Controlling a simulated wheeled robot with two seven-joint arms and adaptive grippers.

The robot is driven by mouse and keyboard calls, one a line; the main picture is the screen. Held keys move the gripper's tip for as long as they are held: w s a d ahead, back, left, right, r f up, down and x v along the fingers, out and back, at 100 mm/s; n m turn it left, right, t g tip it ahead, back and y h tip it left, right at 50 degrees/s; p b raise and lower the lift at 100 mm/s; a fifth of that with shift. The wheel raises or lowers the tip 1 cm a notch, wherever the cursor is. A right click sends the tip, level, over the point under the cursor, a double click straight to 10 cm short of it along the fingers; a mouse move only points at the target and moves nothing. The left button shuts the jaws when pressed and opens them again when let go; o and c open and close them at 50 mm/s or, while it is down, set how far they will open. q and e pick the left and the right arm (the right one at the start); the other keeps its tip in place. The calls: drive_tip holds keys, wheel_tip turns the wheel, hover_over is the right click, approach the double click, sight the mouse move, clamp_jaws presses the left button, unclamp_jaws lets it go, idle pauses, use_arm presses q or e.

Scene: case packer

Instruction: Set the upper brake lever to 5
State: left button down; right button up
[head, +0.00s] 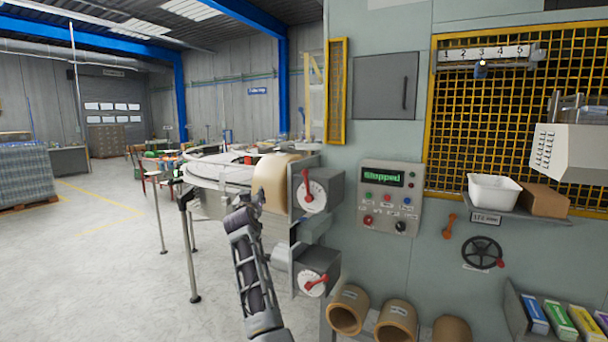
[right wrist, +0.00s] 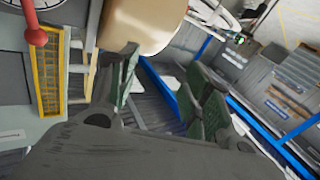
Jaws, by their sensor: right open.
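The upper brake lever (head: 306,178) is red and points nearly straight up on a white dial (head: 314,196) on a grey box. The dial's numbers are too small to read. The red lever with its ball end also shows at the top left in the right wrist view (right wrist: 36,36). A lower brake lever (head: 316,283) is on a similar box below and points up and right. My right gripper (head: 256,196) is open and empty, left of the upper dial and apart from the lever; its fingers also show in the right wrist view (right wrist: 167,80). My left gripper is not in view.
A large beige roll (head: 271,183) sits beside the upper box, close to my right gripper. A control panel (head: 390,195) reading "Stopped" is to the right. Cardboard tubes (head: 397,320) stand below. A conveyor (head: 215,172) runs behind on the left.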

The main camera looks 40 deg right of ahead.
drive_tip(key=s+d+r+m+g+h, duration=0.5)
drive_tip(key=s+d+r+m, duration=0.1)
drive_tip(key=s+d, duration=0.3)
drive_tip(key=shift+s+m+g, duration=0.3)
drive_tip(key=shift+s+m, duration=0.6)
drive_tip(key=shift+w+d+r, duration=0.1)
drive_tip(key=shift+d, duration=0.05)
